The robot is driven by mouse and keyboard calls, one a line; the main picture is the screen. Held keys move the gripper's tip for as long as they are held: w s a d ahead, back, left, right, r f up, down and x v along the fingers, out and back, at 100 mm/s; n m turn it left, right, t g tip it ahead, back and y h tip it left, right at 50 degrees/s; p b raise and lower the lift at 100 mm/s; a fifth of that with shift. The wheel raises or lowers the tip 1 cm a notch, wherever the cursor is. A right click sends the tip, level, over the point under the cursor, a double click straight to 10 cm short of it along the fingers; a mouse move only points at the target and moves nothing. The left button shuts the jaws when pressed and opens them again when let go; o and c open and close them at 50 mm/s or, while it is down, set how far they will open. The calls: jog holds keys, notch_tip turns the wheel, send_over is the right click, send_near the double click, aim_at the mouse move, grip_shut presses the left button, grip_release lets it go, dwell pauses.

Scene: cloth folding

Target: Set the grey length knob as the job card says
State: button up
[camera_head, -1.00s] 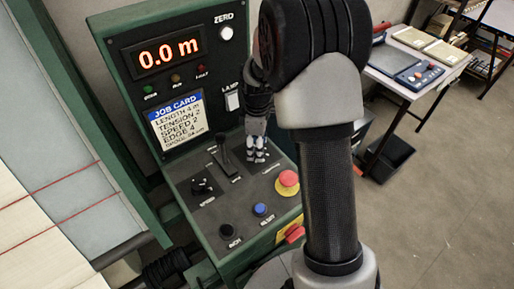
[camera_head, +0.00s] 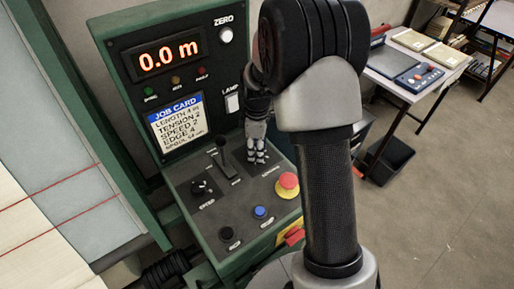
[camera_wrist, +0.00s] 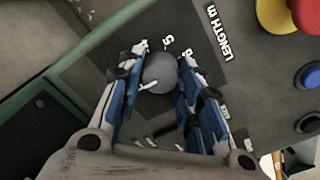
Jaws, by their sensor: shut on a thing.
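The grey length knob (camera_wrist: 159,72) sits between my gripper's fingers in the wrist view, next to the "LENGTH m" label. My gripper (camera_wrist: 162,80) is shut on it; it also shows over the panel in the head view (camera_head: 257,158), where it hides the knob. A white pointer mark on the knob points to the lower left of the wrist picture. A "5" is readable beside the knob; the number at the pointer cannot be read. The job card (camera_head: 176,121) reads length 4 m, tension 2, speed 2, edge 4. The display (camera_head: 161,56) reads 0.0 m.
Close by on the panel are a black lever (camera_head: 220,158), the speed knob (camera_head: 200,188), a red emergency button (camera_head: 287,184), a blue button (camera_head: 260,212) and a black button (camera_head: 226,234).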

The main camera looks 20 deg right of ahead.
dwell(0.3)
jog(key=m+p, duration=0.1)
jog(key=m, duration=0.3)
jog(key=shift+r, duration=0.1)
jog(key=m+p, duration=0.2)
jog(key=m, duration=0.7)
jog(key=shift+m+p, duration=0.4)
jog(key=shift+m, duration=1.9)
jog(key=o, duration=1.1)
jog(key=shift+c, duration=0.2)
